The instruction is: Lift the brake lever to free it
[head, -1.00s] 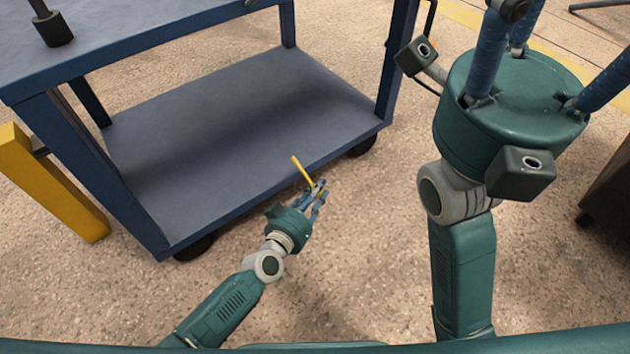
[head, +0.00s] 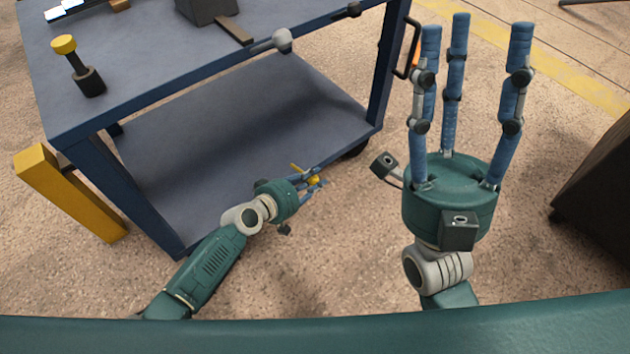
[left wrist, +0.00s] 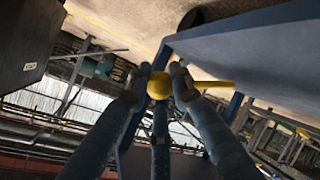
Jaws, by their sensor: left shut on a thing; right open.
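The yellow lever (head: 297,167) has a thin bar and a round knob, and sits in front of the cart's lower shelf edge. My left gripper (head: 318,180) is shut on its knob. In the left wrist view, the yellow knob (left wrist: 159,86) is between the fingertips and its bar runs right, across the cart's edge. I cannot tell whether or where the lever joins the cart. My right gripper (head: 490,45) is open and empty, its fingers pointing up, well right of the lever.
The blue cart (head: 235,127) has an empty lower shelf. On its top are a yellow-knobbed post (head: 64,45), a dark block (head: 207,10) and a grey ball-ended handle (head: 282,40). A yellow post (head: 70,198) stands left; a dark cabinet (head: 600,180) stands right. Floor between is clear.

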